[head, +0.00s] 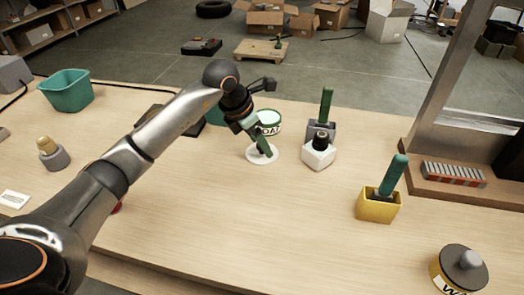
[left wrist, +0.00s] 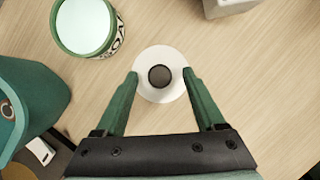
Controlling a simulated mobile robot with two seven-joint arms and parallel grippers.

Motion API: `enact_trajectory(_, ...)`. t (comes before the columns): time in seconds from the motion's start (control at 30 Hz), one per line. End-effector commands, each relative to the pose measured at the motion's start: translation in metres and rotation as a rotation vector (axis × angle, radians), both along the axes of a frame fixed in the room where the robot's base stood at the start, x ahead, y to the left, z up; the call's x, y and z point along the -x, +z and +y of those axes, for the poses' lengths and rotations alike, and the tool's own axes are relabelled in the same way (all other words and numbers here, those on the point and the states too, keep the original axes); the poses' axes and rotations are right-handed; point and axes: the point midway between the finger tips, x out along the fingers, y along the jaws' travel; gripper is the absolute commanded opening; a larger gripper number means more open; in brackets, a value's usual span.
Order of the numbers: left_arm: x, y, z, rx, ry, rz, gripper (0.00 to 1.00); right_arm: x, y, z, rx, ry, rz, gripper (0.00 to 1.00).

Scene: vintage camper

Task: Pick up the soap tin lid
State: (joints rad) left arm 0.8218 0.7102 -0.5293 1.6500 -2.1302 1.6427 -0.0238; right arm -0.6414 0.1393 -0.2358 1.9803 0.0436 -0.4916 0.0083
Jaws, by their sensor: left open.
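The soap tin lid (head: 273,157) is a flat white disc lying on the wooden table, with a dark round knob in its middle. In the left wrist view the lid (left wrist: 160,53) lies just beyond and between my fingertips. My left gripper (head: 260,150) points down over it, with its green fingers open on either side of the knob; the gripper also shows in the left wrist view (left wrist: 160,76). I cannot tell whether the fingers touch the lid. The open soap tin (head: 268,124), white and green with lettering, stands right behind it. My right gripper is out of view.
A white block-shaped holder (head: 318,154) and a grey one with a green handle stand to the right. A yellow holder (head: 378,207) and a dark-lidded tin (head: 458,272) are nearer. A teal container (left wrist: 30,105) is close on the left. The table's front middle is clear.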

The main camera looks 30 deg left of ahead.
Motion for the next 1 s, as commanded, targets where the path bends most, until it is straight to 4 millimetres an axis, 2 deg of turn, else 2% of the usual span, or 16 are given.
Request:
enact_trajectory(0.1,-0.0021,-0.0064,-0.0012,0.0,0.0,0.0,0.71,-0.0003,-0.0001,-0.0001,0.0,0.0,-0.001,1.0)
enact_trajectory(0.3,-0.0021,-0.0063,-0.0011,0.0,-0.001,0.0,0.71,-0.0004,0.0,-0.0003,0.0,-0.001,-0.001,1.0)
enact_trajectory(0.9,-0.002,-0.0057,-0.001,0.001,0.0,-0.001,0.04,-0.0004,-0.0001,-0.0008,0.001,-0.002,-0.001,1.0)
enact_trajectory(0.93,-0.002,-0.0057,-0.001,0.001,0.0,-0.001,0.01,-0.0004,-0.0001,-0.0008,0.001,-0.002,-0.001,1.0)
enact_trajectory(1.0,-0.002,-0.0057,-0.001,0.001,0.0,-0.001,0.0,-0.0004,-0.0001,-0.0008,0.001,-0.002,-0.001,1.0)
